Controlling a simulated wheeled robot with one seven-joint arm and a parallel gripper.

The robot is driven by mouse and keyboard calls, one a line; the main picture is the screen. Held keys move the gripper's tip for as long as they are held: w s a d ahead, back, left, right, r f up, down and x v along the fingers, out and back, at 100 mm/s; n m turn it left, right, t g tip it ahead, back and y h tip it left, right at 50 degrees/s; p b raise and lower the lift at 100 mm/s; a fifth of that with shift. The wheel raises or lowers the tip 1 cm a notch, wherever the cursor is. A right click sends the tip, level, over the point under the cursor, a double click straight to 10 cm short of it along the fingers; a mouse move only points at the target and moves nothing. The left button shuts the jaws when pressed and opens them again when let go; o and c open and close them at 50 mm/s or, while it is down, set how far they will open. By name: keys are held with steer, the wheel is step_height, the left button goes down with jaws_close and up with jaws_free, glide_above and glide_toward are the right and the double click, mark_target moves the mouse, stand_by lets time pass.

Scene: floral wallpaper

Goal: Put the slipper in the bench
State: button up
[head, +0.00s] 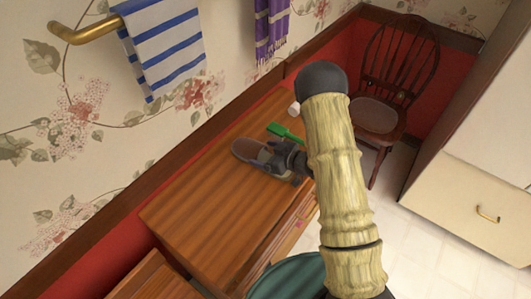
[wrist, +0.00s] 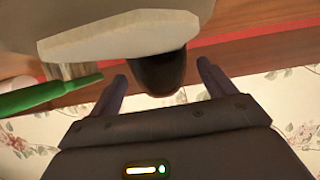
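The slipper (head: 248,150) lies on the wooden top of the bench (head: 205,215), partly hidden by my gripper. It looks brownish inside with grey parts. My gripper (head: 288,160) is low over the bench top, at the slipper's right part. In the wrist view, my gripper's (wrist: 162,70) two fingers are spread apart. A dark rounded part (wrist: 160,72), perhaps of the slipper, shows between them with gaps on both sides. A large pale grey shape (wrist: 110,35) fills the top of that view; I cannot tell if it is the slipper. The bench front shows drawers, partly hidden by my arm.
A green-handled brush (head: 284,132) lies just behind the slipper; it also shows in the wrist view (wrist: 45,95). A white object (head: 294,108) is near it. A wooden chair (head: 385,95) and white cabinet (head: 475,195) stand right. Towels hang on the wall.

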stand_by(0.3)
steer(key=b+v, duration=0.1)
steer(key=v, duration=1.1)
steer(key=shift+r, duration=0.1)
steer(key=d+r+m+h, duration=0.6)
steer(key=d+h, duration=0.1)
steer(key=h, duration=0.3)
steer(key=s+a+r+m+g, duration=0.1)
steer(key=s+r+m+g, duration=0.1)
steer(key=s, duration=0.5)
steer(key=s+a+r+m+g, duration=0.1)
steer(key=s+r+m+g, duration=0.1)
steer(key=s, duration=0.6)
steer(key=shift+a+r+m+g+h, duration=0.15)
steer(key=shift+r+m+g+h, duration=0.2)
steer(key=shift+g, duration=0.55)
